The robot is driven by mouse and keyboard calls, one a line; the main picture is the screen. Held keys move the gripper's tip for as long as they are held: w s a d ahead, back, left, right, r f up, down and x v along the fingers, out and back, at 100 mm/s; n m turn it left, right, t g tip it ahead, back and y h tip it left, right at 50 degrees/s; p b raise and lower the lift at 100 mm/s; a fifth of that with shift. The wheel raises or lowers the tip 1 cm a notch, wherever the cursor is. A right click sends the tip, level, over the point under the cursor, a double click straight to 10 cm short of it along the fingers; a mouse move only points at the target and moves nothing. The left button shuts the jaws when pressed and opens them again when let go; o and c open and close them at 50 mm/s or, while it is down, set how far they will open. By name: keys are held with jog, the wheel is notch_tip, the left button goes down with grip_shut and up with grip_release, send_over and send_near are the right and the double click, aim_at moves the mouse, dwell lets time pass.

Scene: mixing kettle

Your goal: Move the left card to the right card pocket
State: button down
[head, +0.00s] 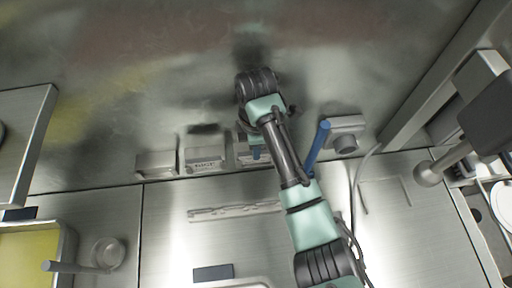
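A row of small metal boxes, which look like the card pockets, is at the foot of the steel back wall. The left box (156,163) is plain. The middle box (205,160) has dark lettering on its front. The right box (242,150) is partly covered by my arm. I cannot make out a separate card in any of them. My gripper (256,146) is at the right box, mostly hidden by my own wrist and arm. A small teal-blue piece shows there. I cannot tell whether the fingers are open or hold anything.
A blue lever (318,146) stands just right of my arm, beside a grey wall fixture (345,132). A slotted grate (235,209) lies in the counter. The counter between is clear.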

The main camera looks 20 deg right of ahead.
jog(key=shift+f, duration=0.2)
jog(key=c, duration=0.5)
grip_release()
jog(key=shift+r+p, duration=3.4)
jog(key=shift+r, duration=0.15)
